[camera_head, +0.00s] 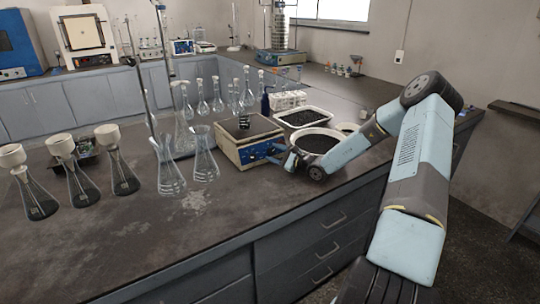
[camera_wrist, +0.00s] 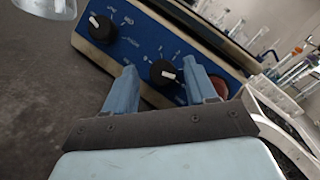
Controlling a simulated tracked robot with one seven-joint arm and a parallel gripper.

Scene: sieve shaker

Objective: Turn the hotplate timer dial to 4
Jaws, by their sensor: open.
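The hotplate (camera_head: 246,142) stands on the bench with its blue front panel facing me; a small dark-filled beaker (camera_head: 244,121) is on its top plate. In the wrist view the blue panel (camera_wrist: 135,45) carries two black dials with white pointer marks. The left dial (camera_wrist: 101,27) is outside my gripper. The right dial (camera_wrist: 162,73), with a small number scale, lies between my fingers in the picture. My gripper (camera_head: 278,153) is open at the panel, its blue fingers (camera_wrist: 159,72) on either side of that dial. I cannot tell whether they touch it. The scale numbers are too blurred to read surely.
A round red part (camera_wrist: 220,88) sits right of the right finger. A bowl of dark grains (camera_head: 318,142) and a white tray (camera_head: 303,117) stand right of the hotplate. Two glass flasks (camera_head: 204,160) stand close on its left.

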